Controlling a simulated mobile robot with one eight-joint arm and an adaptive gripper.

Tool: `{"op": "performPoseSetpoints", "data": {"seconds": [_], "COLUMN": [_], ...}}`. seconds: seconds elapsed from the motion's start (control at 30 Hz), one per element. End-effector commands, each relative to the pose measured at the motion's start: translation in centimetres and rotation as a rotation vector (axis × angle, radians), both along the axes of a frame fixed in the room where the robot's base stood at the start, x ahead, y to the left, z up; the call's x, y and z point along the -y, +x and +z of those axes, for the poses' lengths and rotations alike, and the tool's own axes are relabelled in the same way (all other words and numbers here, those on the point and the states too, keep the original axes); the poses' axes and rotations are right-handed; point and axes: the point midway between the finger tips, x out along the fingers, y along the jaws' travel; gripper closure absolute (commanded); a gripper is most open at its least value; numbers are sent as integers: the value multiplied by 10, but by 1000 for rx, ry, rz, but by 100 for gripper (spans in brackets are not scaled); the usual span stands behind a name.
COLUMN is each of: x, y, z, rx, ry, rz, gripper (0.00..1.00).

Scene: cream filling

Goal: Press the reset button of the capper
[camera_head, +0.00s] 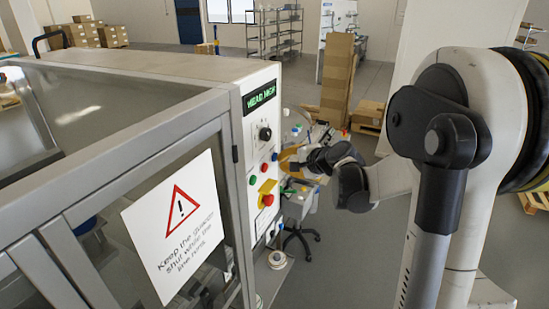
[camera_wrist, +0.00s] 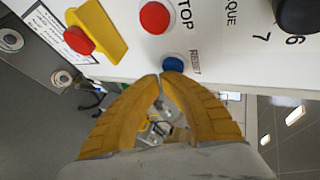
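The capper (camera_head: 180,70) stands at the left in the head view, with a pale control panel on its right end. The blue reset button (camera_wrist: 173,64), with the word RESET beside it, is in the upper middle of the wrist view; it also shows small on the panel in the head view (camera_head: 274,157). My gripper (camera_wrist: 160,77) has yellow fingers with their tips together and nothing between them. The tips point at the panel, just below the blue button in the wrist view. I cannot tell whether they touch it.
A red STOP button (camera_wrist: 155,17) sits close to the blue one. A red emergency stop (camera_wrist: 79,40) on a yellow base and a black knob (camera_wrist: 297,14) are on the same panel. The capper's glazed guard (camera_head: 180,210) carries a warning sign. A shelf rack (camera_head: 275,30) stands far behind.

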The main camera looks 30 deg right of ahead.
Motion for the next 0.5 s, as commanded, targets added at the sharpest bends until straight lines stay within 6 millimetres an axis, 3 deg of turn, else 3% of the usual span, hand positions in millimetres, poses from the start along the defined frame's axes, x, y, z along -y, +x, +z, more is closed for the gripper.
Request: {"op": "performPoseSetpoints", "data": {"seconds": [0.5], "x": [-6], "y": [7], "z": [0], "rx": [0], "ry": [0], "rz": [1], "gripper": [100]}}
